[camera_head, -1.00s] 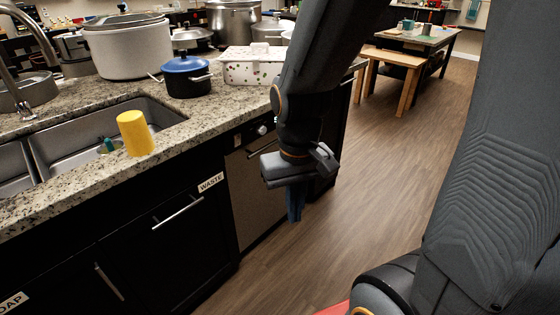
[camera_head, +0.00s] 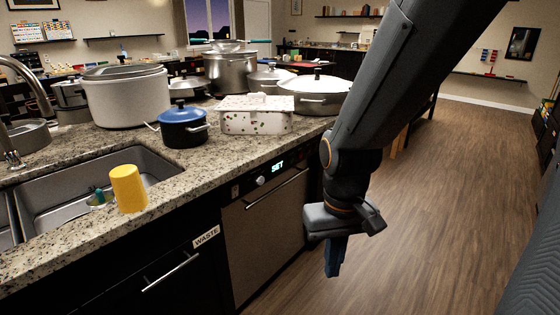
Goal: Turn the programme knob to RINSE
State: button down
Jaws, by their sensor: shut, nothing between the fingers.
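The dishwasher (camera_head: 262,232) is set under the granite counter, with a black control strip along its top. A small pale round knob (camera_head: 260,181) sits on that strip, left of a lit display (camera_head: 277,167) that reads SET. Any marks around the knob are too small to read. My gripper (camera_head: 333,268) hangs pointing down, right of the dishwasher front in the picture and lower than the knob. Its blue fingers are shut and empty, apart from the knob. My arm hides what lies behind it to the right of the control strip.
A bar handle (camera_head: 276,188) crosses the dishwasher door below the strip. A yellow cup (camera_head: 129,188) stands at the sink's edge. A blue pot (camera_head: 183,127), a speckled lidded box (camera_head: 256,115) and several other pots crowd the counter. The wood floor (camera_head: 440,220) at right is clear.

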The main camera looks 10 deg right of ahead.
aim_at(258, 180)
jog(key=u, duration=0.95)
jog(key=i, duration=0.35)
jog(key=z, duration=1.4)
